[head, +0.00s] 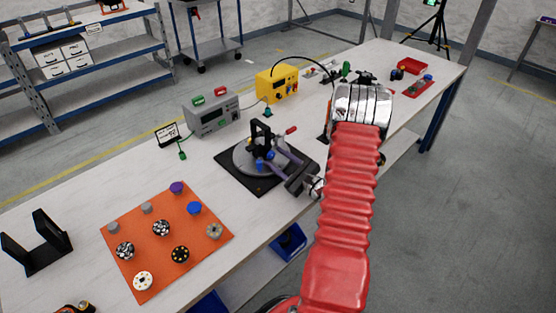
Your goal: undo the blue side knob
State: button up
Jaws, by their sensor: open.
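The fixture with a round grey base (243,158) and an upright black bracket (261,132) stands on a black square mat (233,174) in the middle of the table. A small blue knob (260,165) shows low on the side of the bracket. A red-ended handle (291,130) sticks out to the right. My gripper (272,153) reaches in from the right, its grey-purple fingers open and close around the bracket's lower part. They partly hide the fixture, and I cannot tell whether they touch the knob.
An orange mat (130,213) with several loose knobs, one of them blue (194,208), lies at the front left. A black bracket (37,243) stands left of it. A grey meter box (212,114) and a yellow box (277,84) stand behind the fixture.

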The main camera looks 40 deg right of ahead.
jog(key=s, duration=1.3)
jog(key=shift+s+d, duration=0.2)
jog(key=shift+s, duration=0.2)
jog(key=m, duration=0.5)
jog(key=shift+w+d+f, duration=0.1)
jog(key=shift+w, duration=0.2)
jog(key=w, duration=1.3)
jog(key=shift+w+a, duration=0.2)
jog(key=shift+w, duration=0.2)
jog(key=c, duration=1.1)
